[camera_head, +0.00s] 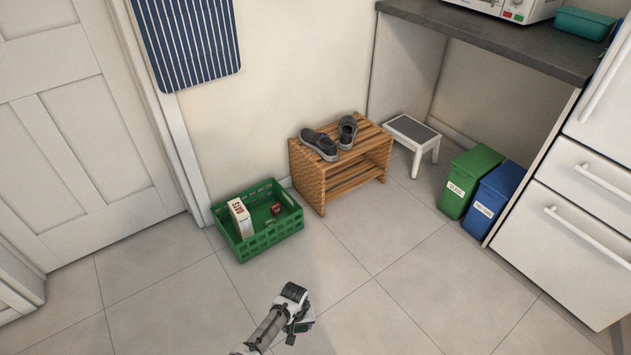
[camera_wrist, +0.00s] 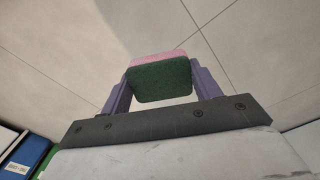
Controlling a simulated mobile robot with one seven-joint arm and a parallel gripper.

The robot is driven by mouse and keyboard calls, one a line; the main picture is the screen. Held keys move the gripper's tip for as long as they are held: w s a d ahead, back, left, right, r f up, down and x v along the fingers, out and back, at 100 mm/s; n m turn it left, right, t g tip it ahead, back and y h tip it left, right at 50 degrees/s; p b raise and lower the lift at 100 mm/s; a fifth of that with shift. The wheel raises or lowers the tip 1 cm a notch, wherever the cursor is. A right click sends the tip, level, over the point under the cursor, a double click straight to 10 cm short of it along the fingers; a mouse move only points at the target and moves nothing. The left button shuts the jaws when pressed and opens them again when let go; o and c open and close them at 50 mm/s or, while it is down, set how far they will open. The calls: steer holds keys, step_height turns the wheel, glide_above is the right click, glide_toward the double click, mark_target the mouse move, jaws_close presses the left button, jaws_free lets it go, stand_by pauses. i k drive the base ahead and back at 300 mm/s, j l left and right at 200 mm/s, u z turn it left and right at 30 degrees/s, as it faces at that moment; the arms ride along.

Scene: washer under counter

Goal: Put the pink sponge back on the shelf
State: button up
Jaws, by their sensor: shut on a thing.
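The pink sponge (camera_wrist: 159,58) is between the two purple fingers of my gripper (camera_wrist: 160,82) in the wrist view. Its pink layer faces the far side and its dark green scouring side faces the camera. The fingers are shut on its left and right sides. In the head view my gripper (camera_head: 298,318) is above the tiled floor at the bottom centre; the sponge is hard to make out there. A low wooden slatted shelf (camera_head: 318,183) stands against the wall. A pair of dark grey shoes (camera_head: 321,144) is on its top, and a lower slatted level shows beneath.
A green crate (camera_head: 262,243) holding a box (camera_head: 240,217) and a small red item stands left of the wooden shelf. A white step stool (camera_head: 412,134), a green bin (camera_head: 469,181) and a blue bin (camera_head: 494,201) stand to the right. Open floor lies in front.

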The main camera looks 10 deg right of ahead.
mark_target(368, 131)
steer(key=i+l+z, duration=0.2)
steer(key=i, duration=0.2)
steer(key=i+l+z, duration=0.25)
steer(key=i, duration=0.2)
steer(key=i+l+z, duration=0.1)
steer(key=i, duration=0.6)
steer(key=i+l, duration=0.3)
steer(key=i, duration=0.4)
steer(key=i+l+z, duration=0.15)
steer(key=i, duration=0.5)
